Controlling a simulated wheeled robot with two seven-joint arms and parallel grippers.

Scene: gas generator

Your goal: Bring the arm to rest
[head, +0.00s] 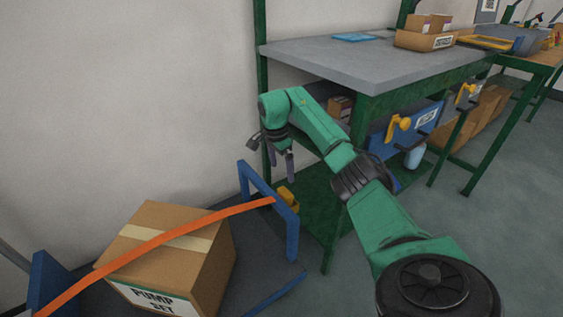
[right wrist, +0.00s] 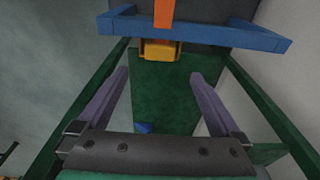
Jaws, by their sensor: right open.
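My right arm, green with black joints, reaches from the lower right of the head view toward the workbench's near end. Its gripper (head: 280,165) hangs fingers down in front of the bench's lower shelf, just behind the blue frame. In the right wrist view the gripper (right wrist: 160,100) has its two purple fingers wide apart, with nothing between them. Beyond the fingertips are a yellow buckle-like part (right wrist: 161,50) and an orange strap (right wrist: 164,12) at a blue bar (right wrist: 215,34). My left gripper is not in view.
A cardboard box labelled "PUMP SET" (head: 205,262) sits under the orange strap (head: 150,243). The blue frame (head: 291,232) stands close below my right gripper. The grey-topped workbench (head: 350,62), with green legs, stands behind the arm. Open floor (head: 480,220) lies to the right.

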